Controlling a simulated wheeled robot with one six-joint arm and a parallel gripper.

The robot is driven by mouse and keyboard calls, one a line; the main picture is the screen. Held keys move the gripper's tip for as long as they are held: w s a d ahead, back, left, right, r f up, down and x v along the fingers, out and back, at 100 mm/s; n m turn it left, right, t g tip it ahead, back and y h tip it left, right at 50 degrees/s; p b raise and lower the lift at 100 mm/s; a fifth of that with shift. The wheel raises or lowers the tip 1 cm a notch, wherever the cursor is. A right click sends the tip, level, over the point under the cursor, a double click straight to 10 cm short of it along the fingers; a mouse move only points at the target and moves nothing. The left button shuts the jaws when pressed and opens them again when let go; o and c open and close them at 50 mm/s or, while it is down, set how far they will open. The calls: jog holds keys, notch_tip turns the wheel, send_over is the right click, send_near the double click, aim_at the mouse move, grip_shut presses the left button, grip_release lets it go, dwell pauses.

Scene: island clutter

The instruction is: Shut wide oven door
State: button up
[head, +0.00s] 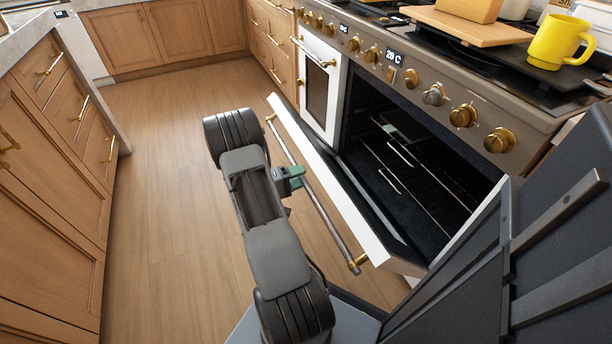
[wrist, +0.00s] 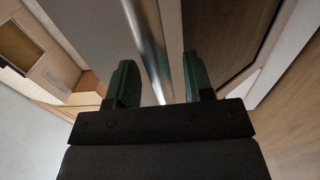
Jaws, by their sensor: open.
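The wide oven door (head: 345,197) hangs partly open on the right side of the range in the head view, white-edged, hinged low. Its long handle bar (head: 321,207) runs along the outer face with brass end mounts. My gripper (head: 296,176) is beside the handle near its middle. In the wrist view my gripper (wrist: 160,85) is open, and the metal handle bar (wrist: 146,45) passes between its two green fingers. I cannot tell whether either finger touches the bar. The oven cavity (head: 415,155) with its wire racks shows behind the door.
A narrow oven door (head: 318,88) beside it is shut. Brass knobs (head: 463,115) line the range front. A yellow mug (head: 558,42) and a wooden board (head: 468,25) sit on top. Wooden cabinets (head: 50,170) stand at left; the floor (head: 165,150) between is clear.

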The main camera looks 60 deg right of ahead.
jog(key=shift+x, duration=1.2)
jog(key=shift+c, duration=0.4)
grip_shut()
